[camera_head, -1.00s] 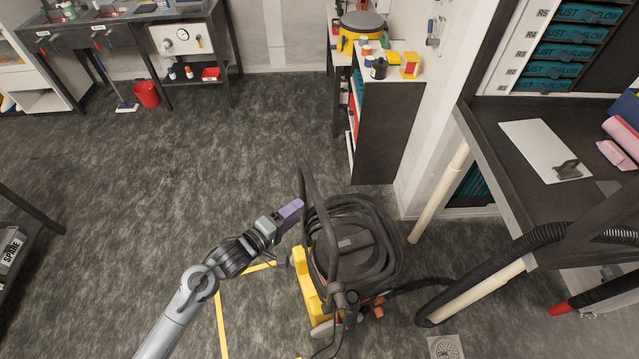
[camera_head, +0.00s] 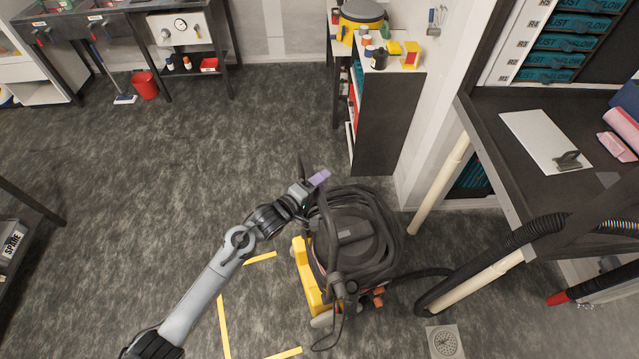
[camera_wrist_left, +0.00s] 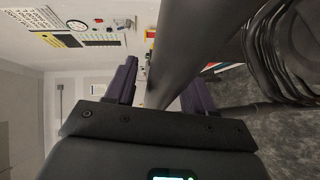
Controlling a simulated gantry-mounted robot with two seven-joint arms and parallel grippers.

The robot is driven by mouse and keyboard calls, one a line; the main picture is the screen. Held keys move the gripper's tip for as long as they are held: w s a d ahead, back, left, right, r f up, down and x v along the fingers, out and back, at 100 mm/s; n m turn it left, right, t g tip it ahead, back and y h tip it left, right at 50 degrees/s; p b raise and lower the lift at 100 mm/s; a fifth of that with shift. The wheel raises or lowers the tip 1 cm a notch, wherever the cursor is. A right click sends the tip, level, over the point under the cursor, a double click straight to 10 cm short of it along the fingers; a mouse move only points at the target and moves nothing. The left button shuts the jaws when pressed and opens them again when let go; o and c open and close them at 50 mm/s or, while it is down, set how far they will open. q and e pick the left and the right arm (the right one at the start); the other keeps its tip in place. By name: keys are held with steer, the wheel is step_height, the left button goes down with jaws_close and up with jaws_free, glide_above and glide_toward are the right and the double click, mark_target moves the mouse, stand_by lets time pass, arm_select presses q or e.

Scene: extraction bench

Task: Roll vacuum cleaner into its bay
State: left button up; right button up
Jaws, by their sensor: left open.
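The vacuum cleaner (camera_head: 347,234) stands on the grey floor, a dark drum with a coiled hose on top and a yellow base. Its dark push handle (camera_head: 327,225) rises on the left side. The bay, outlined in yellow floor tape (camera_head: 223,325), lies just left of the vacuum. My left gripper (camera_head: 318,180) is at the top of the handle. In the left wrist view, the handle bar (camera_wrist_left: 185,50) passes between the open purple fingers (camera_wrist_left: 160,88); contact with them cannot be told. My right gripper is not in view.
A black hose (camera_head: 430,290) runs from the vacuum to the workbench (camera_head: 500,165) at the right. A floor drain (camera_head: 445,342) lies in front of it. A dark cabinet (camera_head: 385,125) stands behind. The floor to the left is mostly clear.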

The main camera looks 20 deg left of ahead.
arm_select(q)
jaws_close()
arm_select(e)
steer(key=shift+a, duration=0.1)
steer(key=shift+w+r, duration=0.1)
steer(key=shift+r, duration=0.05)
